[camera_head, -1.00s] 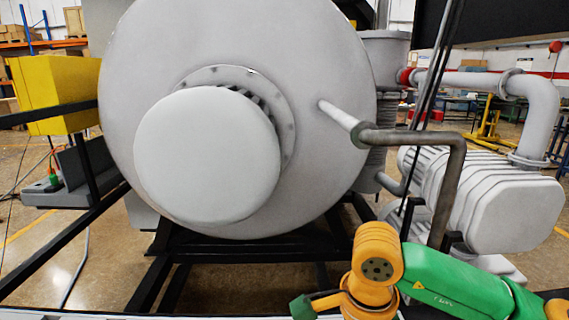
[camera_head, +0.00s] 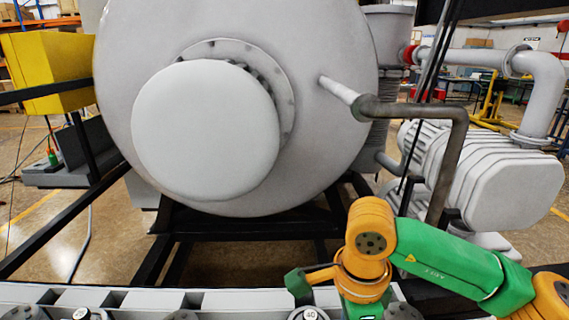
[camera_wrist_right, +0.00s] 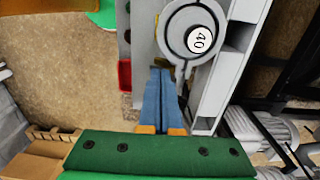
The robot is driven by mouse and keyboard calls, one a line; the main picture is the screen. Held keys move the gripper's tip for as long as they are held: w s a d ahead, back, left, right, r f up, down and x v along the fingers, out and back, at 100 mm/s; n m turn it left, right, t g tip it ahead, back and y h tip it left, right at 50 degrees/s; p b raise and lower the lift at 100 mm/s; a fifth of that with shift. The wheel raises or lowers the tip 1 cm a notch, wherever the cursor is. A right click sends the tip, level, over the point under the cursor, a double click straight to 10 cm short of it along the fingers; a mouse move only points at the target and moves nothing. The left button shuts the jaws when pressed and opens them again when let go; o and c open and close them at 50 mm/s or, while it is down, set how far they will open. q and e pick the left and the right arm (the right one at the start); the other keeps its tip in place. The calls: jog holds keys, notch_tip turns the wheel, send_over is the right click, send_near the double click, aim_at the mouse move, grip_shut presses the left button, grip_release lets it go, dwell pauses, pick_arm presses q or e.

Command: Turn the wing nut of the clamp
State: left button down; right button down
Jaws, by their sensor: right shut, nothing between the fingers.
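In the right wrist view, a grey ring clamp sits around a round port (camera_wrist_right: 201,39) with a white "40" label. A narrow grey part of the clamp (camera_wrist_right: 182,72) runs down from the ring beside my fingertips. I cannot make out the wing nut's shape clearly. My right gripper (camera_wrist_right: 167,72) has blue fingers, shut together and empty, with tips just below the ring; whether they touch the clamp I cannot tell. In the head view, a "40" port (camera_head: 310,314) shows at the bottom edge, beside my green and orange right arm. My left gripper is not in view.
A light grey frame rail (camera_head: 235,300) crosses the bottom of the head view, with more ports at the left. The large grey furnace vessel (camera_head: 320,140) stands behind it, with a bent pipe (camera_head: 455,150) and pump (camera_head: 500,190) at right. A red block (camera_wrist_right: 125,75) lies left of my fingers.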

jog(key=shift+a, duration=0.6)
jog(key=shift+r, duration=0.1)
notch_tip(320, 180, up, 8)
jog(key=p, duration=0.5)
jog(key=shift+p, duration=0.4)
